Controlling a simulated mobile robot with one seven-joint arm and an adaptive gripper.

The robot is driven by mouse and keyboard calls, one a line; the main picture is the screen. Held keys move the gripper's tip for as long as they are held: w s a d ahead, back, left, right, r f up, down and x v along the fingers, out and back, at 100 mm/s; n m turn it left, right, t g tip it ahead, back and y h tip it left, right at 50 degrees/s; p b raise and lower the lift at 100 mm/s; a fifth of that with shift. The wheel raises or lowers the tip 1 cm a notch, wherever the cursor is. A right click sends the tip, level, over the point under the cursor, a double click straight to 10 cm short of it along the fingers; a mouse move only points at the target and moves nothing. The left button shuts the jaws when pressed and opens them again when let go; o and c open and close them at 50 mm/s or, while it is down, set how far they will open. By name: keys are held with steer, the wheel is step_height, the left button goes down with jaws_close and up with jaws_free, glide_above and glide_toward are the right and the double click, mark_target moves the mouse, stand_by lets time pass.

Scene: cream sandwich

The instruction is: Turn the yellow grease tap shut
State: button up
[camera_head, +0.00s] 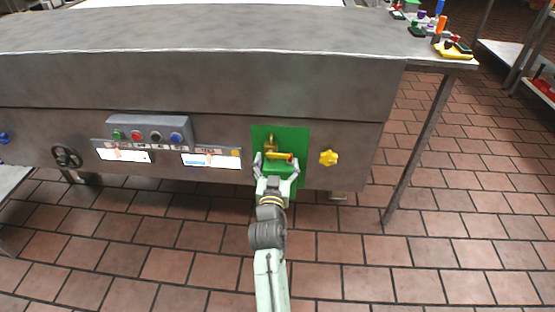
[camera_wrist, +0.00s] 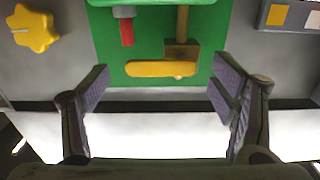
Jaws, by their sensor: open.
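The yellow tap handle (camera_head: 280,155) lies level across the green panel (camera_head: 259,131) on the counter's front. In the wrist view, the yellow handle (camera_wrist: 160,68) extends sideways from a brass body (camera_wrist: 182,48) with a brass pipe (camera_wrist: 182,20). My gripper (camera_head: 276,166) is in front of the green panel, with its fingers spread either side of the handle in the head view. In the wrist view, my gripper (camera_wrist: 160,82) is open and empty, and the handle shows between its fingertips. Contact with the handle cannot be told.
A yellow star knob (camera_head: 329,158) sits beside the panel. A red lever (camera_wrist: 127,32) is close to the tap. A button box (camera_head: 149,130), a small display (camera_head: 211,160) and a black handwheel (camera_head: 66,157) are on the left. Tiled floor (camera_head: 350,270) in front is clear.

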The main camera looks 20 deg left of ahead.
steer(key=v, duration=0.5)
steer(key=shift+s+d, duration=0.1)
steer(key=shift+s, duration=0.3)
